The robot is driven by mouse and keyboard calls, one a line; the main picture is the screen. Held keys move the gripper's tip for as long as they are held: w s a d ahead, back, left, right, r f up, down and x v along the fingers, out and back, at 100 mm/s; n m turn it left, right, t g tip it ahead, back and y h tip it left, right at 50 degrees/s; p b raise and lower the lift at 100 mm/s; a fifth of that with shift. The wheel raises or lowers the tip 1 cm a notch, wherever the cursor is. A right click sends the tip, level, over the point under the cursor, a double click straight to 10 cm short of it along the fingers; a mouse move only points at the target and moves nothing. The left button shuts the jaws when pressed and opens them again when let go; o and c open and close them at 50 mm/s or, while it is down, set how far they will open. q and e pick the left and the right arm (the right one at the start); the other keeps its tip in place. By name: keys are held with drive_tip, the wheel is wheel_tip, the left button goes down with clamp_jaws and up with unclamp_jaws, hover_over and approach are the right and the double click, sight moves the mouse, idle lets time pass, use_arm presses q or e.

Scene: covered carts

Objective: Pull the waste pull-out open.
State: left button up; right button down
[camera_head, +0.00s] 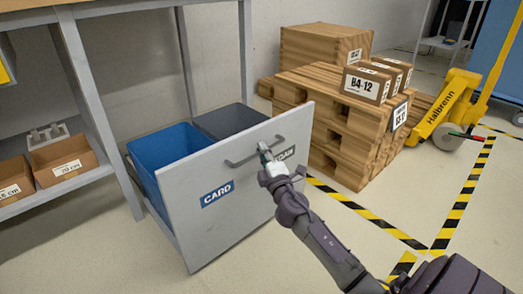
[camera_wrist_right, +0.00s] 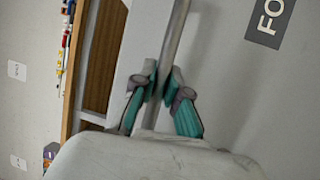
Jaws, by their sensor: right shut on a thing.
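The waste pull-out (camera_head: 225,205) stands out from under the bench, its grey front panel well forward of the frame. Behind the panel are a blue bin (camera_head: 185,150) and a dark grey bin (camera_head: 228,120), both visible from above. The panel carries a blue CARD label (camera_head: 217,194) and a second label partly hidden by my right gripper (camera_head: 265,152). That gripper is shut on the bar handle (camera_head: 240,163) near the panel's top edge. In the right wrist view, the teal fingers (camera_wrist_right: 160,88) sit on both sides of the handle bar (camera_wrist_right: 177,35). My left gripper is out of view.
Wooden pallets (camera_head: 325,125) with small boxes (camera_head: 367,85) stand behind and right of the panel. A yellow pallet truck (camera_head: 445,105) is farther right. Open boxes (camera_head: 65,160) sit on the shelf at left. The floor before the panel is clear, with striped tape (camera_head: 370,221) to the right.

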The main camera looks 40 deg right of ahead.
drive_tip(key=c, duration=1.2)
unclamp_jaws()
drive_tip(key=v, duration=1.2)
drive_tip(key=shift+a, duration=0.1)
